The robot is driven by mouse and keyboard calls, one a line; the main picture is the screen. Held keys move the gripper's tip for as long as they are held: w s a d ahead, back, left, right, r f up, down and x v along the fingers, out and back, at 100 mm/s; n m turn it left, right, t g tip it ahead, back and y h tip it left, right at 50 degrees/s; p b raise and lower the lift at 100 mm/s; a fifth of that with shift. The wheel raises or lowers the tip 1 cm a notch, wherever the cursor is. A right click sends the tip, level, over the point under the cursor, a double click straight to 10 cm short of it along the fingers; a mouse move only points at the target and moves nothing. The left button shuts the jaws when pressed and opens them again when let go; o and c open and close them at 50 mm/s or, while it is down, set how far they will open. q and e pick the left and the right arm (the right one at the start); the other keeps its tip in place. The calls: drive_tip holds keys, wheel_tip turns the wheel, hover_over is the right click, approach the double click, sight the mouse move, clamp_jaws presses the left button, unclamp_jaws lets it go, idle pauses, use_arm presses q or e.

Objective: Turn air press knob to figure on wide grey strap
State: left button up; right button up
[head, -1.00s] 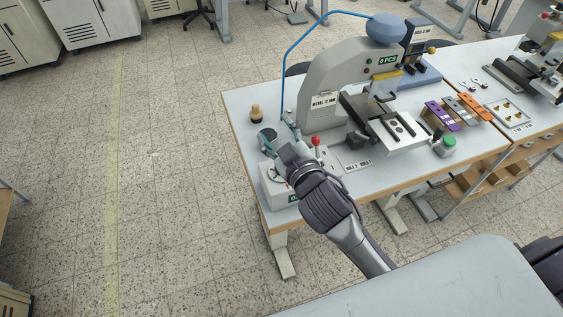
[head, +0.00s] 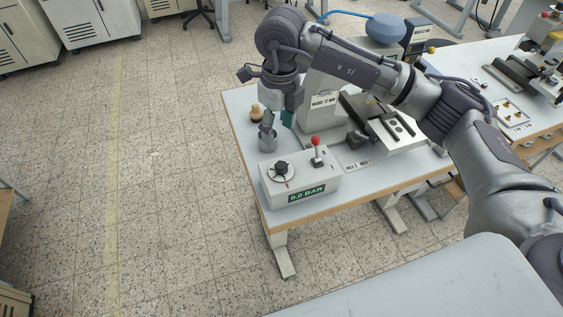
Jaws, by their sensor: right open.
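The air press knob (head: 281,169) is a dark knob on a white dial, on top of a white control box (head: 328,187) at the table's front left corner. The box's green display (head: 307,193) reads 0.0 BAR. My right gripper (head: 277,131) is open, pointing down, behind and above the knob and apart from it. My right arm crosses the picture from the right and hides the straps, so the wide grey strap and its figure are not visible. My left gripper is not in view.
A red-topped lever (head: 315,143) stands on the box, right of the knob. The grey press (head: 323,95) stands behind, partly covered by my arm. A wooden stamp handle (head: 255,111) stands at the left table edge. The floor left of the table is clear.

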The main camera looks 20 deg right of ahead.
sight(281, 164)
drive_tip(key=f+p, duration=0.1)
drive_tip(key=f, duration=0.3)
drive_tip(key=f+p, duration=0.1)
drive_tip(key=f, duration=0.3)
drive_tip(key=f+p, duration=0.1)
drive_tip(key=f, duration=0.3)
drive_tip(key=shift+d+p, duration=0.3)
drive_tip(key=shift+d, duration=0.05)
drive_tip(key=shift+f, duration=0.75)
clamp_jaws()
drive_tip(key=shift+w, duration=0.1)
